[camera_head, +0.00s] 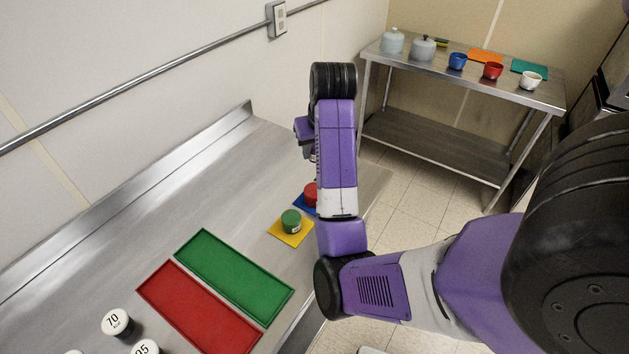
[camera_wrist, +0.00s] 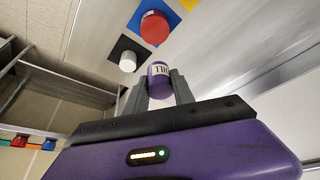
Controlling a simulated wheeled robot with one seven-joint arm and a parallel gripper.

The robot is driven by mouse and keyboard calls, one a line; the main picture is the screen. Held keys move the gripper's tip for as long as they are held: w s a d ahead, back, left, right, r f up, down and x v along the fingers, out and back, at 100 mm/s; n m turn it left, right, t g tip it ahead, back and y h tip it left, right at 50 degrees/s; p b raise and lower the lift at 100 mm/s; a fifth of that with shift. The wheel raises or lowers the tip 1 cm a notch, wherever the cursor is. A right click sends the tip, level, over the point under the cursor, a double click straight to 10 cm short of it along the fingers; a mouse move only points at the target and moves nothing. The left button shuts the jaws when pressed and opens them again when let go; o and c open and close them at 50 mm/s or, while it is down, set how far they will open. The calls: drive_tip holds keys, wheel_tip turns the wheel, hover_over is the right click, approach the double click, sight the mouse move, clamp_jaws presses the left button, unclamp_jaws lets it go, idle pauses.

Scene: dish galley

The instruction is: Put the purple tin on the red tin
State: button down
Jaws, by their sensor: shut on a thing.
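The purple tin (camera_wrist: 159,82) shows in the wrist view with part of a dark label on a white band. My gripper (camera_wrist: 158,88) is shut on it, one finger on each side. In the head view my arm hides the purple tin and the fingertips. The red tin (camera_head: 310,194) stands on a blue mat (camera_head: 302,207) on the steel counter, partly behind my arm. In the wrist view the red tin (camera_wrist: 155,28) is beyond the purple tin, apart from it.
A green tin (camera_head: 291,220) stands on a yellow mat (camera_head: 284,237). A white tin (camera_wrist: 128,62) is on a black mat (camera_wrist: 138,46). Green (camera_head: 236,274) and red (camera_head: 194,310) trays lie nearer, beside white numbered tins (camera_head: 117,322). A side table (camera_head: 440,75) holds pots and cups.

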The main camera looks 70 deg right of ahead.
sight(313, 186)
wheel_tip(313, 186, down, 2)
drive_tip(key=shift+s+a, duration=0.15)
drive_tip(key=f, duration=0.3)
drive_tip(key=shift+a+f, duration=0.2)
drive_tip(key=shift+d+f+p, duration=0.1)
drive_tip(key=shift+f+p, duration=0.2)
drive_tip(key=shift+f, duration=2.4)
drive_tip(key=shift+f, duration=0.15)
drive_tip(key=c, duration=1.1)
unclamp_jaws()
drive_tip(key=shift+o, duration=0.2)
